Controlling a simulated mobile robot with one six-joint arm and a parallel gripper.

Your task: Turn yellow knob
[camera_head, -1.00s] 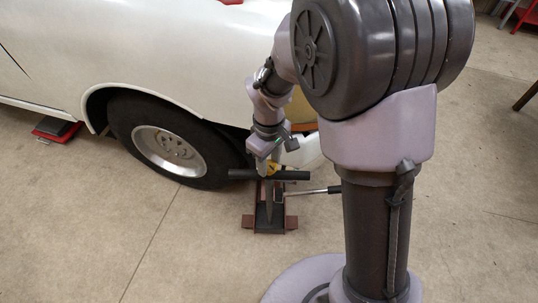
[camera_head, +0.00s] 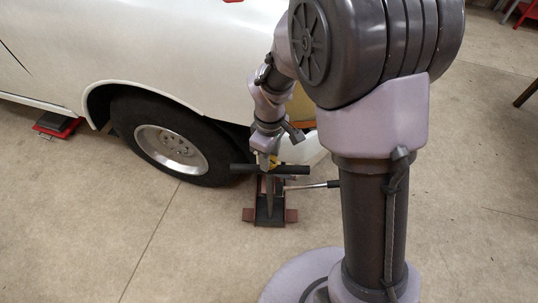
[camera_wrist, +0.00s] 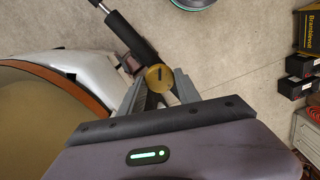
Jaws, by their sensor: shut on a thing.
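The yellow knob (camera_wrist: 158,76) sits between the fingers of my gripper (camera_wrist: 157,84) in the wrist view. A dark slot or ridge crosses its round face. My gripper is shut on the knob, with one grey finger on each side. In the head view, a small yellow patch (camera_head: 274,160) of the knob shows beside my gripper (camera_head: 266,161), just above a black crossbar. The knob is on a reddish-brown floor jack (camera_head: 264,220) by the car's front end. My gripper partly hides the knob there.
The black crossbar (camera_head: 295,169) and a thin lever (camera_head: 310,186) stick out from the jack. The white car (camera_head: 165,45) and its front wheel (camera_head: 172,148) are close on the left. Boxes (camera_wrist: 310,32) stand far right in the wrist view. The floor in front is clear.

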